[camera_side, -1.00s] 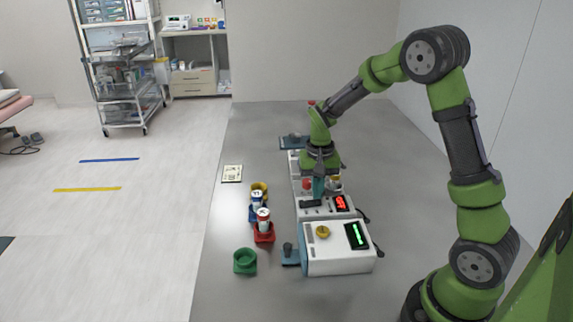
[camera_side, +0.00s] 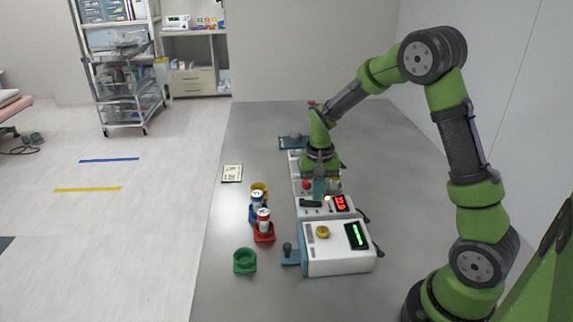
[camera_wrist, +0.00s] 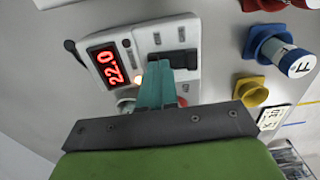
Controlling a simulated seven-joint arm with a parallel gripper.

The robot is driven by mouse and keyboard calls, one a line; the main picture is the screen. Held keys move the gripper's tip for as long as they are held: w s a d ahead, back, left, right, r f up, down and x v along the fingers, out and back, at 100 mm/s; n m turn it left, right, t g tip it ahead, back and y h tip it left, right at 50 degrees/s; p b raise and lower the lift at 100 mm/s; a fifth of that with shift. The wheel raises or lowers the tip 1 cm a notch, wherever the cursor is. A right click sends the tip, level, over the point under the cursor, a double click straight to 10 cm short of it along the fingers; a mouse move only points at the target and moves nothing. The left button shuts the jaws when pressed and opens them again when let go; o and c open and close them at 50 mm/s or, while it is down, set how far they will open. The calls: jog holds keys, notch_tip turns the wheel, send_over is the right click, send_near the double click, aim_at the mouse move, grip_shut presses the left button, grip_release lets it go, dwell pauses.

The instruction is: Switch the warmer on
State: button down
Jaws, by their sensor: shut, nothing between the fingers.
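The white device with a red lit display (camera_side: 341,203) stands on the bench, and I take it for the warmer. In the wrist view its display (camera_wrist: 108,67) reads 22.0, and a small lamp (camera_wrist: 137,80) beside it glows. A black switch (camera_wrist: 174,60) sits on its top face; it also shows in the side view (camera_side: 311,203). My gripper (camera_side: 319,196) points down over this device. Its teal fingers (camera_wrist: 158,66) are shut and empty, with their tips close to the switch in the wrist view. I cannot tell whether they touch it.
A white box with a green display (camera_side: 356,236) and yellow knob stands in front. To the left are a green holder (camera_side: 244,261), a red holder (camera_side: 264,237) and a blue holder with cans, and a yellow holder (camera_wrist: 250,92).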

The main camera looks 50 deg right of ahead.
notch_tip(320, 180, up, 6)
jog(key=shift+r, duration=0.25)
dwell(0.5)
jog(key=s+a+r+n+t+y, duration=0.2)
jog(key=s+a+r+n+t, duration=0.3)
jog(key=s+a+r, duration=0.7)
jog(key=s+a+t, duration=0.1)
jog(key=s+t, duration=0.1)
jog(key=s, duration=0.1)
jog(key=shift+s+a, duration=0.2)
jog(key=shift+a, duration=0.05)
